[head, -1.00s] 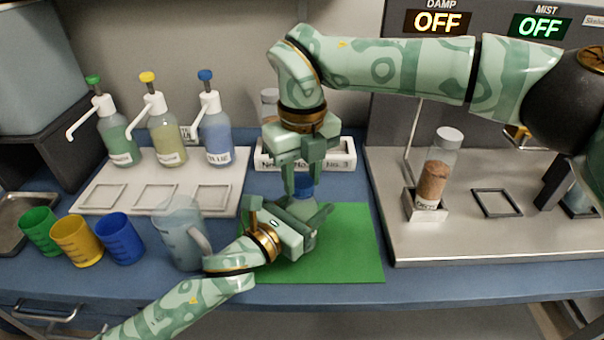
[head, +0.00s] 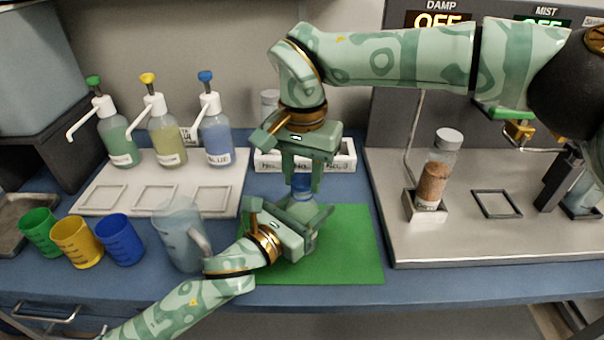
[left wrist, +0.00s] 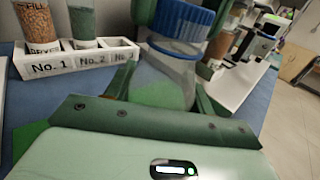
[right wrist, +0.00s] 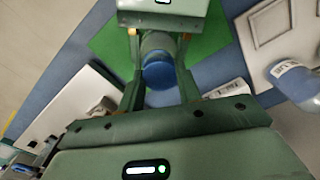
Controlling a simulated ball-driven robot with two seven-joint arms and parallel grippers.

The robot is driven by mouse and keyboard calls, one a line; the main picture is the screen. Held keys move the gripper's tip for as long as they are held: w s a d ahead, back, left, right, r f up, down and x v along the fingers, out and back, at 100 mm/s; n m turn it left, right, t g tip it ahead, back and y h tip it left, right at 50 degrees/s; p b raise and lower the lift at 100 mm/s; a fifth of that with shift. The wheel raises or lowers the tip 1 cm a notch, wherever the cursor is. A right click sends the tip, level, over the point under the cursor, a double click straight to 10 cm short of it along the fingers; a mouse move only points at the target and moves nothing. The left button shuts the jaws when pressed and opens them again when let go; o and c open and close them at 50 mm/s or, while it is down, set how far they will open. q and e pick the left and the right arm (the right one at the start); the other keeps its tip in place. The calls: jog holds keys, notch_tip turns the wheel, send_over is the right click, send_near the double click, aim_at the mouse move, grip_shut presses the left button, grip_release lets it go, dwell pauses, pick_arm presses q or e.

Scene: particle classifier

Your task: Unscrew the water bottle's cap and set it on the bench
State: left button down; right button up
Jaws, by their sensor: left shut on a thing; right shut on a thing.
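The water bottle is clear with a blue cap, and it stands upright at the back of the green mat (head: 350,250). Its body (left wrist: 165,80) is between the fingers of my left gripper (head: 308,222), which is shut on it from the front left. The blue cap (left wrist: 187,18) sits at the top of the bottle in the left wrist view. My right gripper (head: 302,188) points straight down from above and is shut on the cap, which also shows between its fingers in the right wrist view (right wrist: 160,76). Most of the bottle is hidden by the grippers in the head view.
A clear pitcher (head: 180,235) and green, yellow and blue cups stand left of the mat. Pump bottles stand on a white tray (head: 230,190) behind. A numbered white rack (head: 345,157) is behind the bottle. A metal platform (head: 480,240) is at right. The mat's right part is clear.

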aim_at(302, 180)
jog(key=shift+s+r, duration=0.1)
jog(key=shift+r, duration=0.1)
dwell(0.4)
jog(key=shift+r, duration=0.9)
jog(key=shift+r, duration=2)
pick_arm(q)
jog(key=shift+c, duration=2.3)
grip_release()
